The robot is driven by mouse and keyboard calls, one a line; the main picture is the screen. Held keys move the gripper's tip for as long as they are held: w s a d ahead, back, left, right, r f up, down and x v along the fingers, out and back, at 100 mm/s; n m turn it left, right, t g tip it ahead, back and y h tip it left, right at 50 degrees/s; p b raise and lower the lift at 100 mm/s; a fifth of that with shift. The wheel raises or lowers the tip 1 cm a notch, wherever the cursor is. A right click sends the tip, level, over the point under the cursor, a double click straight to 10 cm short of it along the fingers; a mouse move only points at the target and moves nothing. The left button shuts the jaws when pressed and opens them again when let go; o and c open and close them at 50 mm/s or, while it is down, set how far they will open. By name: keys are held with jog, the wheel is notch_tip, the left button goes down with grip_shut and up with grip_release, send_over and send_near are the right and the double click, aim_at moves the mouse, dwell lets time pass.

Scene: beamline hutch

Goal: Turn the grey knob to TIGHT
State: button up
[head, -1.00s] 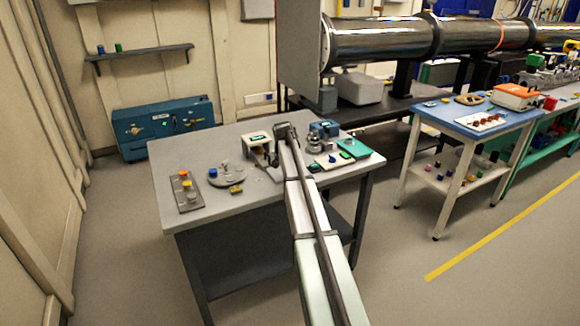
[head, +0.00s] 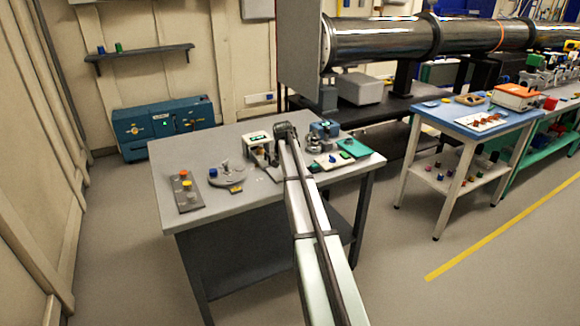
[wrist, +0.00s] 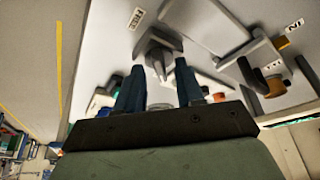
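The grey knob (wrist: 158,48) shows in the wrist view just beyond my fingertips, on a pale panel. My gripper (wrist: 160,72) has two dark blue fingers standing apart, with the knob's dark ridge between their tips. I see a gap beside the ridge, but cannot tell whether either finger touches it. In the head view my gripper is over the grey table (head: 215,222), and my arm hides the knob.
A bracket with a dark rod (wrist: 250,75) stands right of the knob in the wrist view. The table's front left is clear.

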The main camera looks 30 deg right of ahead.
jog(key=v, duration=1.3)
jog(key=shift+r, duration=0.25)
jog(key=shift+s+a+n, duration=0.1)
jog(key=shift+n, duration=0.2)
jog(key=s+a+f+n+g+y, duration=0.15)
jog(key=s+a+f, duration=0.35)
jog(key=s+f, duration=0.6)
jog(key=s+a+f+n+y, duration=0.1)
jog(key=s+a+f+n, duration=0.35)
jog(key=f, duration=0.95)
jog(key=s+a+f+g+y, duration=0.1)
jog(key=s+a+f, duration=0.6)
jog(key=s+f, duration=0.45)
jog(key=s+a+f+n+g, duration=0.1)
jog(key=s+a+f+g, duration=0.1)
jog(key=s+a+f, duration=0.2)
jog(key=s+a+f+g, duration=0.3)
jog(key=s+f, duration=0.7)
jog(key=s, duration=0.9)
jog(key=s+a+f+n+g, duration=0.1)
jog(key=s+a+f, duration=0.4)
jog(key=s, duration=0.7)
notch_tip(320, 180, down, 2)
jog(key=shift+s+f+n+g, duration=0.1)
jog(key=shift+s+n+g, duration=0.2)
jog(key=shift+g, duration=0.35)
